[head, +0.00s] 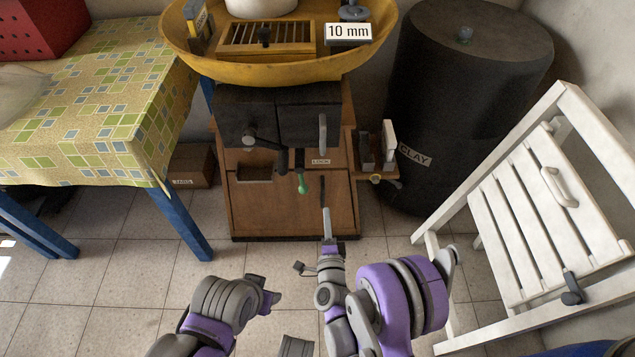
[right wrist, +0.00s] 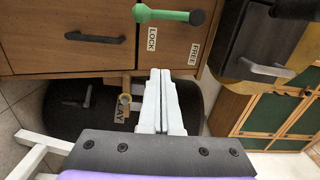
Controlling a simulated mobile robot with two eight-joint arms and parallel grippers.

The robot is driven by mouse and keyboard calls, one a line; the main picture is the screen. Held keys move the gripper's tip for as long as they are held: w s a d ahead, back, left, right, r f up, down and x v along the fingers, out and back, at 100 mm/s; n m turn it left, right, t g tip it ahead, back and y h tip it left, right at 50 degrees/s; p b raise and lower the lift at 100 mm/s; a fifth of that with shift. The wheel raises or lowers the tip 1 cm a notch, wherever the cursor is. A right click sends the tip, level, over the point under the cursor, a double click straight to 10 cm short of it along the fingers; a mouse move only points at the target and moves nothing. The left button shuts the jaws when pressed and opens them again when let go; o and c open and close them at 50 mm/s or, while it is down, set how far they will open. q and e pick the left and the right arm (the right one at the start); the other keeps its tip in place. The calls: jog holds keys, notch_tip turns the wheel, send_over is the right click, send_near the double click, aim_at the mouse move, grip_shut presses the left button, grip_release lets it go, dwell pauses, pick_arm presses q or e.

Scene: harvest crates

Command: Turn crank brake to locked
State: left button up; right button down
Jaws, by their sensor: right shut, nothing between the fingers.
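The crank brake is a green lever (head: 302,184) on the front of the wooden cabinet, hanging down in the head view. It shows in the right wrist view (right wrist: 168,15), its ball end nearer the LOCK label (right wrist: 152,38) than the FREE label (right wrist: 194,54); exact alignment I cannot tell. The LOCK label (head: 320,161) shows right of the lever in the head view. My right gripper (head: 326,212) is shut and empty, in front of the cabinet, below and right of the lever, apart from it.
The wooden cabinet (head: 250,208) carries a yellow basin (head: 280,74) and dark boxes with a crank above the lever. A cloth-covered table (head: 90,110) is at left. Tiled floor lies between.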

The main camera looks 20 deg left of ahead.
aim_at(305, 190)
jog(key=w+a, duration=0.7)
jog(key=w, duration=0.1)
jog(key=shift+w+a+f+n, duration=0.15)
jog(key=shift+w+f+n, duration=0.15)
jog(key=shift+n, duration=0.1)
jog(key=shift+r, duration=0.1)
jog(key=shift+s+a+f+m, duration=0.15)
jog(key=shift+a+f+m, duration=0.1)
jog(key=shift+a+m, duration=0.5)
